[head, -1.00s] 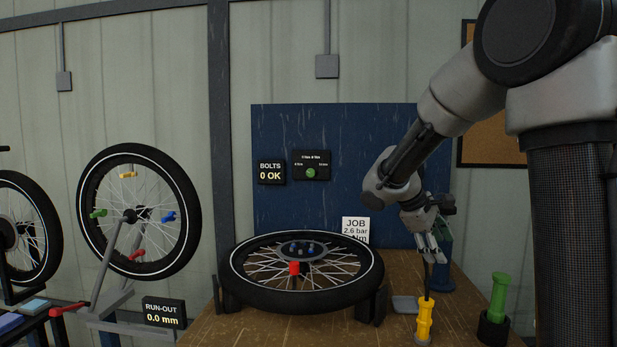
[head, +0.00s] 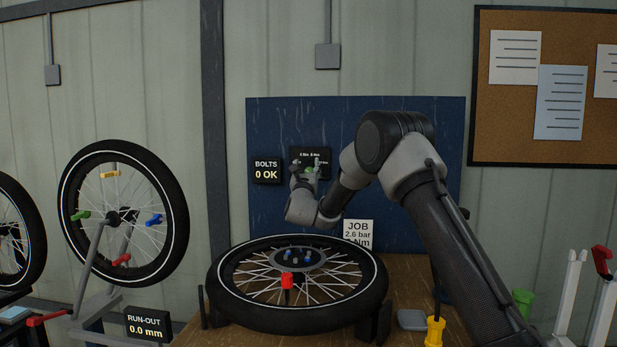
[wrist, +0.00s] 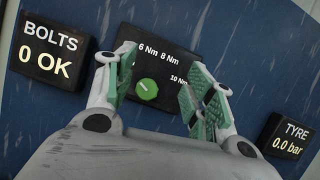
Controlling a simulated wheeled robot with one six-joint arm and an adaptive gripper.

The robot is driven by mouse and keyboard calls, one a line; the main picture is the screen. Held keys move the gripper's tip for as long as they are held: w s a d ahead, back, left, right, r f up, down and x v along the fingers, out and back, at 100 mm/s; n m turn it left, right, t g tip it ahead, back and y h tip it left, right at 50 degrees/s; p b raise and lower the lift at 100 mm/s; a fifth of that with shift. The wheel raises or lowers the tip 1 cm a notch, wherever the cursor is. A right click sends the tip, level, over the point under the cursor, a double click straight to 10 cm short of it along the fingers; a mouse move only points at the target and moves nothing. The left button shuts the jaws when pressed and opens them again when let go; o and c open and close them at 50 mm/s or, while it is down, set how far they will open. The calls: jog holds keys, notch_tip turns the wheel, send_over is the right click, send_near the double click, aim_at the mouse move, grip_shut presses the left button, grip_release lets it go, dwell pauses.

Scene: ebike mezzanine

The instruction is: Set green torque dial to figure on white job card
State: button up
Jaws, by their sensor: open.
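The green torque dial (wrist: 147,89) is a round knob on a black panel (wrist: 165,62) marked 6 Nm, 8 Nm and 10 Nm; any lower marking is mostly hidden by the left finger. A small pale mark shows on the knob's upper left. My gripper (wrist: 158,92) is open, its green-padded fingers either side of the dial and apart from it. In the head view my gripper (head: 308,166) is in front of the panel. The white job card (head: 358,235) reads JOB, 2.6 bar and a Nm line whose figure I cannot read clearly.
A BOLTS 0 OK display (head: 266,170) is left of the panel. A TYRE 0.0 bar display (wrist: 286,137) is to its lower right in the wrist view. A flat-lying wheel (head: 296,285) with a red-capped part is below my arm. A yellow-handled tool (head: 434,331) stands at right.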

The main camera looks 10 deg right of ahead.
notch_tip(320, 180, down, 6)
jog(key=x, duration=0.7)
jog(key=shift+w+f, duration=0.15)
jog(key=shift+d, duration=0.1)
jog(key=c, duration=1)
